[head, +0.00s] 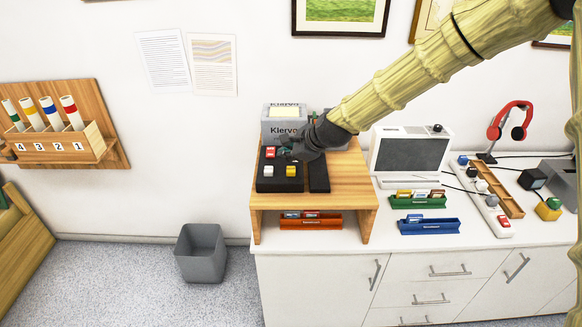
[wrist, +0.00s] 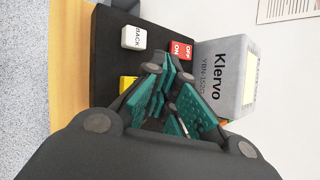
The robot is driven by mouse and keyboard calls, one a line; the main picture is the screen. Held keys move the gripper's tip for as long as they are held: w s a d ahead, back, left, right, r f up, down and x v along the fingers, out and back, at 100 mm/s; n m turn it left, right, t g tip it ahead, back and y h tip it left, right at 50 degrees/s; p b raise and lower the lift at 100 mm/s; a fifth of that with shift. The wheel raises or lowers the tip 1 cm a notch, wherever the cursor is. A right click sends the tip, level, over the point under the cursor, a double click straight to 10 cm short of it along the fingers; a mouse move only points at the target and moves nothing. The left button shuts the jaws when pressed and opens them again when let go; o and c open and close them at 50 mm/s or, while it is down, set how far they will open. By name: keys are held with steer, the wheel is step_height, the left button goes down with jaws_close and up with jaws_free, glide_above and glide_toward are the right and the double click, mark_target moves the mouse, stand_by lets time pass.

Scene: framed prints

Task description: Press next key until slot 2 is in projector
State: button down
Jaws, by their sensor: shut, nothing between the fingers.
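The grey Klervo projector (head: 283,130) stands at the back of a wooden stand; in the wrist view it (wrist: 222,85) is at the right, marked YBN-152C. In front of it lies a black key panel (head: 279,184). The panel has a white key (head: 268,170), marked BACK in the wrist view (wrist: 133,37), a yellow key (head: 291,171), and a red ON/OFF switch (wrist: 182,50). My gripper (head: 286,153) is shut and empty over the panel's back part, beside the switch. In the wrist view its fingers (wrist: 165,75) partly hide the yellow key (wrist: 127,82), whose label I cannot read. No slot number is readable on the projector.
An orange tray (head: 310,223) sits under the stand. A grey-screened device (head: 410,152), green tray (head: 418,201) and blue tray (head: 430,227) stand to the right. A rack (head: 58,147) numbered 4 to 1 hangs at left. A grey bin (head: 201,255) stands on the floor.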

mark_target(288, 171)
steer(key=shift+r+p, duration=1.05)
steer(key=shift+r, duration=0.75)
steer(key=shift+f, duration=0.1)
